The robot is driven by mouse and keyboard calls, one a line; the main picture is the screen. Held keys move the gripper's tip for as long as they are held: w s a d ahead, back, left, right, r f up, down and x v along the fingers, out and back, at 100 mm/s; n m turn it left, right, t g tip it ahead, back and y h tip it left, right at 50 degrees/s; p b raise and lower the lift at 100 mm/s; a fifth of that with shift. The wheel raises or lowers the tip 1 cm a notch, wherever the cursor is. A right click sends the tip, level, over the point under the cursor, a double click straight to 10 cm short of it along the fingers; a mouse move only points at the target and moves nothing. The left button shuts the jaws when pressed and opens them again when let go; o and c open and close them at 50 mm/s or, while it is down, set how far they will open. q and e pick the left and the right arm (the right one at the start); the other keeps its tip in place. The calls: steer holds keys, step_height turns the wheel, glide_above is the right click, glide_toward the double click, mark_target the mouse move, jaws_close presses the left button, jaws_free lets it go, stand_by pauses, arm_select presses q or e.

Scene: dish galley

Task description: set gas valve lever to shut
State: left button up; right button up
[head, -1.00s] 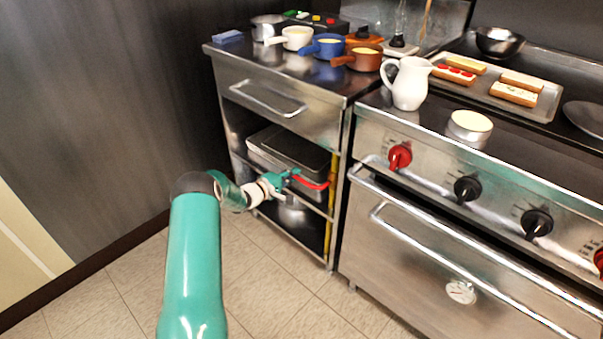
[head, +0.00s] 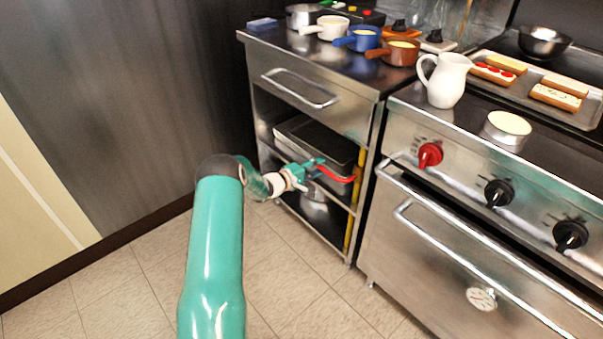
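The red gas valve lever (head: 338,176) sticks out to the left from the upright yellow gas pipe (head: 354,205), between the shelf unit and the stove. It lies nearly level, across the pipe. My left gripper (head: 317,167), teal, is at the lever's free left end, touching or very close to it. The fingers are small and overlap the lever's end, so I cannot tell whether they are closed on it. The valve body is not clear at this size. My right gripper is not in view.
The stove (head: 440,230), with red and black knobs and a bar handle, stands close to the right. Saucepans and a white jug (head: 446,82) stand on top. The tiled floor (head: 290,265) is clear.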

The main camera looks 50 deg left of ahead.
arm_select(q)
steer(key=a+v, duration=0.1)
steer(key=v, duration=1)
steer(key=shift+d, duration=0.45)
